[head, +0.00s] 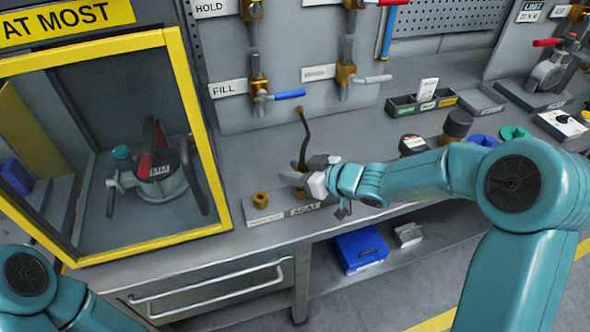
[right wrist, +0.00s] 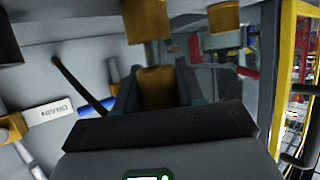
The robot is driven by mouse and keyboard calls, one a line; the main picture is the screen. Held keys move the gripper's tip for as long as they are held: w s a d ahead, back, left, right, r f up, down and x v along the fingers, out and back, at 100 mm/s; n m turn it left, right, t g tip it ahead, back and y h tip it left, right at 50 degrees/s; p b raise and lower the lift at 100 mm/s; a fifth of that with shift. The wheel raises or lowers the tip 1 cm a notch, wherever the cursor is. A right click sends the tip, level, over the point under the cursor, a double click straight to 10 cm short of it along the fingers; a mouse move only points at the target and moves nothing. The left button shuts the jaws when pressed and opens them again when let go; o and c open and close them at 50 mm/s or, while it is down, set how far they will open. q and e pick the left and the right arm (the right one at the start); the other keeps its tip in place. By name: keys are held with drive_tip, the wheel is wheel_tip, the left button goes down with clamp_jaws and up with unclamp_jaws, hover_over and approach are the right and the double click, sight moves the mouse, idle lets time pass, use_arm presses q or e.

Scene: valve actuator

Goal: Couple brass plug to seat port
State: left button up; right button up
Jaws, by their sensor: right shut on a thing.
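My right gripper (head: 308,172) is over the bench, shut on a brass plug. In the right wrist view the brass plug (right wrist: 156,88) sits between the jaws (right wrist: 155,95). A black hose (head: 305,135) runs from the wall down to the gripper. Below the gripper is a plate labelled SEAT (head: 304,210). A brass piece (head: 299,192) shows just under the fingers, partly hidden; whether it touches the plug I cannot tell. A short brass cylinder (head: 261,200) stands to the left on the plate. My left gripper is out of view; only its arm shows at lower left.
A yellow-framed cabinet (head: 215,190) stands left of the plate. Valves with a blue handle (head: 289,94) and a grey handle (head: 371,79) stick out from the back panel. A black tray (head: 420,103) sits to the right. A blue box (head: 361,250) is on the lower shelf.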

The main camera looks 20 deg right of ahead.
drive_tip(key=shift+f+b, duration=0.7)
drive_tip(key=shift+f, duration=0.3)
drive_tip(key=o, duration=1.2)
drive_tip(key=p+v, duration=0.2)
drive_tip(key=v, duration=1.4)
drive_tip(key=shift+s+d+r, duration=0.1)
drive_tip(key=shift+r, duration=0.1)
